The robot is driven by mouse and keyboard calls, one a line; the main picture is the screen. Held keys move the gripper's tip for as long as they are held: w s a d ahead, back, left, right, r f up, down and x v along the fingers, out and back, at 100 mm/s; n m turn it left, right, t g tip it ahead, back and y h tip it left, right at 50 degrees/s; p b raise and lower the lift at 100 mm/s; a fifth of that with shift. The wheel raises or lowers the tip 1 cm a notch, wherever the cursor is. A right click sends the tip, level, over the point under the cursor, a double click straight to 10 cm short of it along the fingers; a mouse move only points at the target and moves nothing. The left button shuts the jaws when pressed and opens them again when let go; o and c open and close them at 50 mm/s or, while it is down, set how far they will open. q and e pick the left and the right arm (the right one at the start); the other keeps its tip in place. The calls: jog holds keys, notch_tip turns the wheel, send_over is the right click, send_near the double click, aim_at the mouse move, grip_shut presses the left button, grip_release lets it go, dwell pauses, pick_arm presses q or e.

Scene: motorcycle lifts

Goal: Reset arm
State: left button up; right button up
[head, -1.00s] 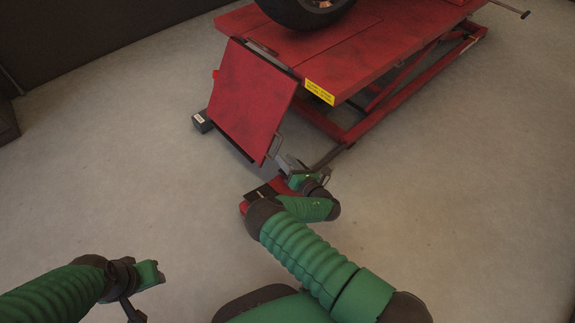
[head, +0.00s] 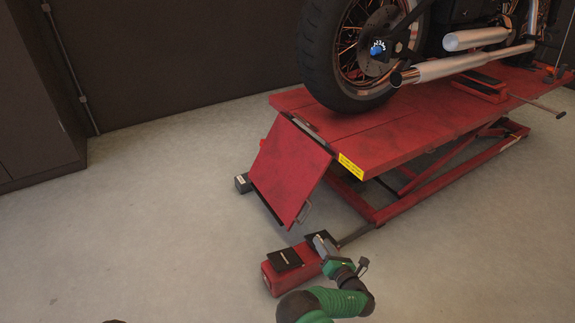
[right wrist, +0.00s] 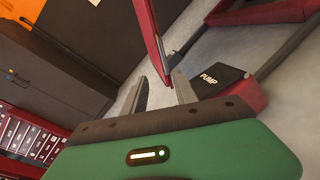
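My right gripper (head: 322,243) is at the right end of the red foot-pump unit (head: 268,280) on the floor, close to its right black pedal. In the right wrist view its two grey fingers (right wrist: 159,92) stand apart with nothing between them. The black pedal marked PUMP (right wrist: 208,79) lies just beyond the right finger; whether they touch is unclear. The left black pedal (head: 284,259) is uncovered. My left gripper is not in the head view.
The red lift table (head: 400,135) carries a motorcycle (head: 350,60). Its red ramp flap (head: 290,170) slopes down just behind the pump unit. A dark cabinet (head: 35,100) stands at the far left. The grey floor at left and front right is clear.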

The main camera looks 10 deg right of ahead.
jog(key=s+d+r+m+g+h+p, duration=0.4)
jog(key=d+r+m+h, duration=0.4)
jog(key=m, duration=0.8)
jog(key=s+a+r+m+g+y+p, duration=0.25)
jog(key=s+a+r+m, duration=0.3)
jog(key=s, duration=0.35)
jog(key=s+a+r+m+g+y+p, duration=0.1)
jog(key=s+a+r+m+g+p, duration=0.3)
jog(key=s+r, duration=0.45)
jog(key=s+a+r+m+g+y+p, duration=0.25)
jog(key=s+a+r+m, duration=0.3)
jog(key=s, duration=0.45)
notch_tip(320, 180, up, 37)
jog(key=p, duration=3.6)
jog(key=shift+w+a+g, duration=0.2)
jog(key=shift+g, duration=0.2)
